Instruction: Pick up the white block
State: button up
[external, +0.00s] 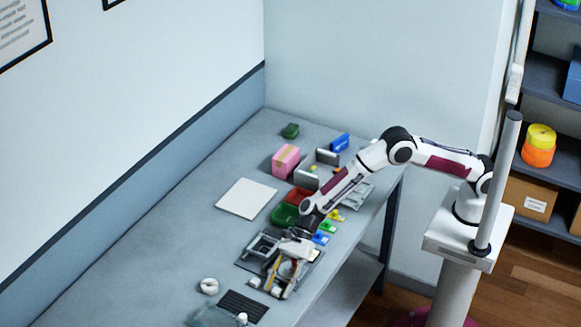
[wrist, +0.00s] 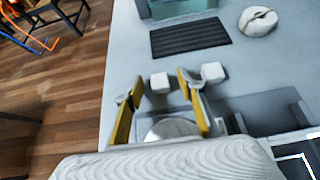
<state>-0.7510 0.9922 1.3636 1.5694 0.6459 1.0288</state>
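Two small white blocks lie on the grey table. In the wrist view one white block (wrist: 160,83) shows between my fingertips, beyond them, and the other white block (wrist: 213,72) lies just right of the right finger. In the external view they are small, one at the left (external: 254,282) and one nearer the table's front edge (external: 276,290). My gripper (wrist: 157,82) is open, with yellow-padded fingers and nothing held. It also shows in the external view (external: 285,270), low over the table. I cannot tell its exact height above the blocks.
A black ribbed mat (wrist: 190,37) and a white round object (wrist: 258,21) lie beyond the blocks. A grey fixture (external: 262,246) stands close beside my gripper. Coloured bins and a pink box (external: 286,161) stand farther back.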

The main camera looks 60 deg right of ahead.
jog(key=c, duration=0.9)
jog(key=shift+r, duration=0.15)
jog(key=shift+r, duration=4.9)
